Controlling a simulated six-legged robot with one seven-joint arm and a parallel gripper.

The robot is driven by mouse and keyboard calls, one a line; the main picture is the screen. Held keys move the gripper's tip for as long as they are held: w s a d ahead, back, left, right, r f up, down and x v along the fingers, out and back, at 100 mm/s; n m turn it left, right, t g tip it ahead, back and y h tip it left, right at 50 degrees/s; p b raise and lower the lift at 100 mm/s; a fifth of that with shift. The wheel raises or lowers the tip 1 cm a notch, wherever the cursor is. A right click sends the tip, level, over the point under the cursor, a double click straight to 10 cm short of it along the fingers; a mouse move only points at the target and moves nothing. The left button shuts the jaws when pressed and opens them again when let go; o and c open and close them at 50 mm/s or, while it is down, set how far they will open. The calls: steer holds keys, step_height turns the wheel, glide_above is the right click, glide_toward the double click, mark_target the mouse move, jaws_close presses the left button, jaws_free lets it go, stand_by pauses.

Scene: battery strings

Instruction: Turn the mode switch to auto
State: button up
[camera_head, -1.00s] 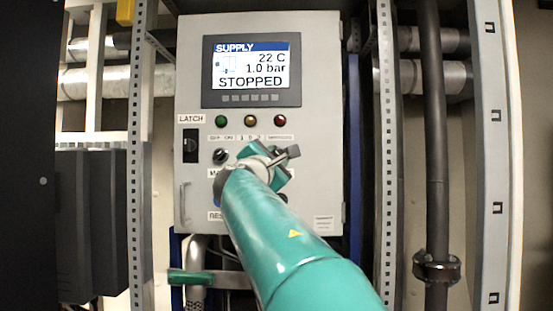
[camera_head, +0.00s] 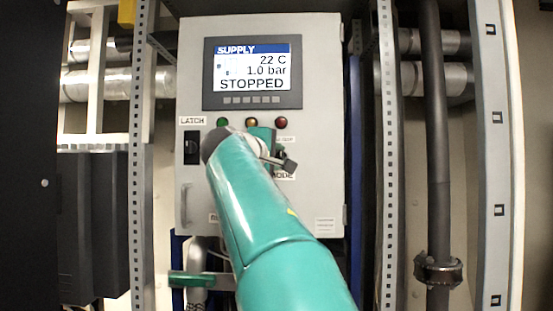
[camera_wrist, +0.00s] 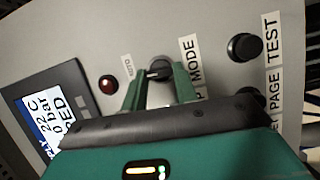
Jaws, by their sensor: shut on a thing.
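The mode switch (camera_wrist: 157,69) is a small dark round knob with a light pointer mark, seen in the wrist view on the grey panel beside the MODE label. My gripper (camera_wrist: 158,77) has its two green fingers on either side of the knob and is shut on it. Part of an AUTO label (camera_wrist: 127,67) shows to the left of the knob. In the head view my gripper (camera_head: 268,146) is at the panel, partly covered by my arm. The knob is hidden there; the MODE label (camera_head: 283,176) shows just below.
The cabinet (camera_head: 323,120) has a screen (camera_head: 252,72) reading SUPPLY, 22 C, 1.0 bar, STOPPED. A red lamp (camera_wrist: 107,84) sits left of my fingers. A black TEST button (camera_wrist: 244,47) is to the right, with another button below it. Perforated metal posts (camera_head: 388,160) flank the cabinet.

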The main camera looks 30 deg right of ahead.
steer(key=m+y, duration=0.1)
steer(key=m, duration=0.1)
steer(key=m+y, duration=0.1)
steer(key=shift+d+r+m, duration=0.1)
steer(key=shift+r+m, duration=0.1)
steer(key=shift+m, duration=0.2)
steer(key=shift+s+m+y, duration=0.1)
steer(key=shift+m+y, duration=0.5)
steer(key=shift+m, duration=0.7)
steer(key=o, duration=1)
steer(key=shift+d, duration=0.1)
steer(key=shift+r, duration=0.1)
steer(key=v, duration=1.3)
steer(key=shift+s+a+r, duration=0.2)
steer(key=shift+a+r, duration=0.05)
steer(key=shift+a, duration=0.05)
